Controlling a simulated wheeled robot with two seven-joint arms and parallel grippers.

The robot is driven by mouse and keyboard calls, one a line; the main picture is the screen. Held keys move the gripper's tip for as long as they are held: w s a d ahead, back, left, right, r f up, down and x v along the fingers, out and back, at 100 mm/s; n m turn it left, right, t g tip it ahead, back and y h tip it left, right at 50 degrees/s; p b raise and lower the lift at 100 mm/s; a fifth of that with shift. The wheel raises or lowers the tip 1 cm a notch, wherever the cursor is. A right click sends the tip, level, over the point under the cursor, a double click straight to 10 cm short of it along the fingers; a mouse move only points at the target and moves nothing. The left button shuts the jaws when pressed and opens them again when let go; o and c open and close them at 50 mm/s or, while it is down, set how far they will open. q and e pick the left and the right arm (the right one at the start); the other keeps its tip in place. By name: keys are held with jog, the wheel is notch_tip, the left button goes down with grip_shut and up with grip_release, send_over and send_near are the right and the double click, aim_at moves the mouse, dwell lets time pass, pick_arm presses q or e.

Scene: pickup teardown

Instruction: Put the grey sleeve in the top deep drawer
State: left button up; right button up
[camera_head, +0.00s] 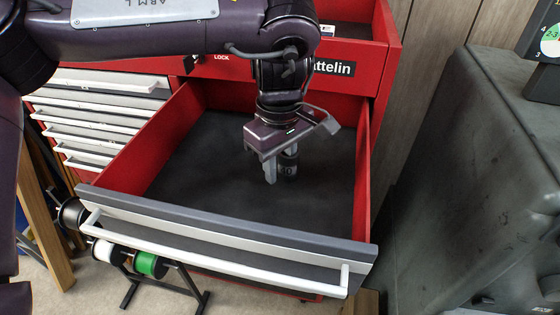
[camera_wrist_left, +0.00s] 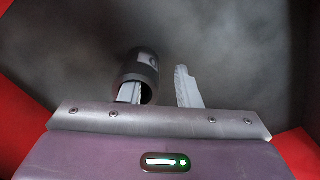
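The open deep drawer (camera_head: 225,232) has red sides, a grey front with a white handle, and a dark floor. My left gripper (camera_head: 279,177) points down inside it, towards the right of its middle. The grey sleeve (camera_head: 289,163) is a short dark hollow cylinder at the gripper's right finger in the head view. In the left wrist view the sleeve (camera_wrist_left: 139,70) surrounds the left-hand finger, which enters its open end. The other finger stands apart from the sleeve, with a gap between. I cannot tell whether the sleeve touches the drawer floor. My right gripper is out of view.
The drawer floor around the gripper is clear. The red cabinet (camera_head: 378,55) rises behind, with shallow drawers (camera_head: 95,115) at left. A large dark grey case (camera_head: 470,180) stands close on the right. Spools (camera_head: 148,264) on a rack stand below the drawer at left.

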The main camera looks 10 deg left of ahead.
aim_at(280, 156)
pick_arm(q)
jog(key=shift+r, duration=0.35)
notch_tip(280, 156, up, 12)
jog(key=p, duration=0.1)
jog(key=shift+f, duration=0.2)
jog(key=shift+s, duration=0.1)
